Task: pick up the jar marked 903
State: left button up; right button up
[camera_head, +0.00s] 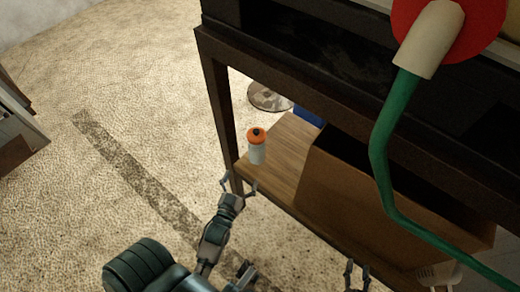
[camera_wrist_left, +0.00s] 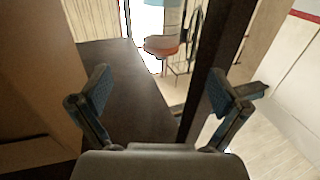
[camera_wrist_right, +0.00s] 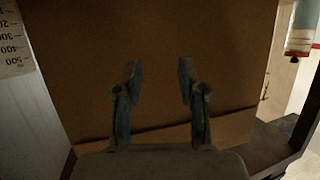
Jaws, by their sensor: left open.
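A pale jar with an orange lid (camera_head: 256,148) stands upright on the wooden lower shelf (camera_head: 283,150) of a dark rack, near the shelf's left end. Its marking cannot be read, so I cannot confirm 903. My left gripper (camera_head: 238,185) is open and empty, just below and left of the jar in the head view, apart from it. My right gripper (camera_head: 357,275) is low in the head view. In the right wrist view its fingers (camera_wrist_right: 160,85) are apart and empty before a brown surface.
A brown box (camera_head: 370,205) fills the shelf right of the jar. A dark rack post (camera_head: 220,105) stands left of the shelf. A green hose (camera_head: 382,140) hangs before the rack at right. A blue item (camera_head: 308,117) lies behind the jar.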

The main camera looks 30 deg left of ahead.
aim_at(254, 149)
pick_arm(q)
jog(key=x, duration=0.3)
jog(key=b+x, duration=0.1)
jog(key=x, duration=0.3)
jog(key=b+x, duration=0.1)
jog(key=x, duration=0.2)
jog(key=shift+w+a+f, duration=0.15)
jog(key=shift+w+a, duration=0.15)
jog(key=shift+a, duration=0.1)
jog(key=shift+w+a, duration=0.1)
jog(key=shift+w, duration=0.4)
jog(key=b+x, duration=0.2)
jog(key=x, duration=0.2)
jog(key=shift+w, duration=0.2)
jog(key=shift+w+a, duration=0.1)
jog(key=shift+w, duration=0.2)
jog(key=shift+c, duration=0.5)
jog(key=c, duration=1.6)
jog(key=shift+r, duration=0.2)
grip_shut()
pick_arm(e)
notch_tip(254, 149, up, 10)
jog(key=w+a+t+y, duration=0.1)
jog(key=a+t+y, duration=0.1)
jog(key=t, duration=0.6)
jog(key=shift+f, duration=0.15)
